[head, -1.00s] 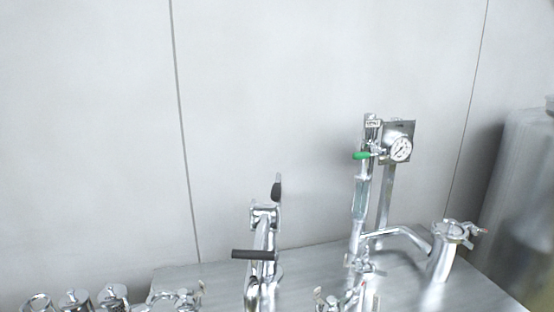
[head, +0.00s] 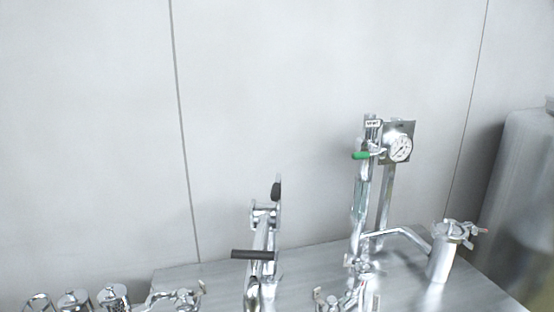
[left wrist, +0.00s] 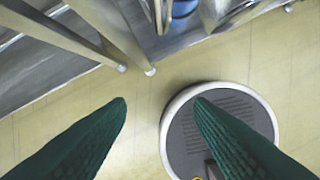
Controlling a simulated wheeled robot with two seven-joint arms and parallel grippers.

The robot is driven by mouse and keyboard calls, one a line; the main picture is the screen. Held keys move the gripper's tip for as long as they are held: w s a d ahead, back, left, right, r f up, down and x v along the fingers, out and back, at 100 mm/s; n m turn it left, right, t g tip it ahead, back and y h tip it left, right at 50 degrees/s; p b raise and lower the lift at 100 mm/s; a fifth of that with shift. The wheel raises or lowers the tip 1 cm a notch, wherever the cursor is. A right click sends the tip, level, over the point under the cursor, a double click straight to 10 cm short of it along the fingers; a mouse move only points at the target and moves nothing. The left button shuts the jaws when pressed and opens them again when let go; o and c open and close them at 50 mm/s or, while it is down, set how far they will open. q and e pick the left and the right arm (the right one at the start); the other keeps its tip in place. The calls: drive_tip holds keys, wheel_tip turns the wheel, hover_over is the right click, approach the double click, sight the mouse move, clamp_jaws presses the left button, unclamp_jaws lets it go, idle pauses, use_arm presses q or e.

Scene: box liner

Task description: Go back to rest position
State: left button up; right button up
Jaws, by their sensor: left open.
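My left gripper (left wrist: 160,105) shows in the left wrist view as two dark green fingers spread wide apart. It is open, with nothing between the fingers. The fingers hang over a yellowish floor (left wrist: 275,70). Neither gripper shows in the head view, and my right gripper is in no view.
The head view shows a metal table (head: 310,262) with pipes, a pressure gauge (head: 398,148), a green-handled valve (head: 362,155), a metal canister (head: 442,262) and several lidded pots (head: 113,297). A large tank (head: 520,200) stands at right. Metal legs (left wrist: 115,50) stand near the left gripper.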

use_arm(q)
drive_tip(key=s+a+f+g, duration=0.1)
drive_tip(key=s+a+f, duration=0.2)
drive_tip(key=s+f, duration=1.4)
drive_tip(key=shift+s+f, duration=0.15)
drive_tip(key=shift+f, duration=0.35)
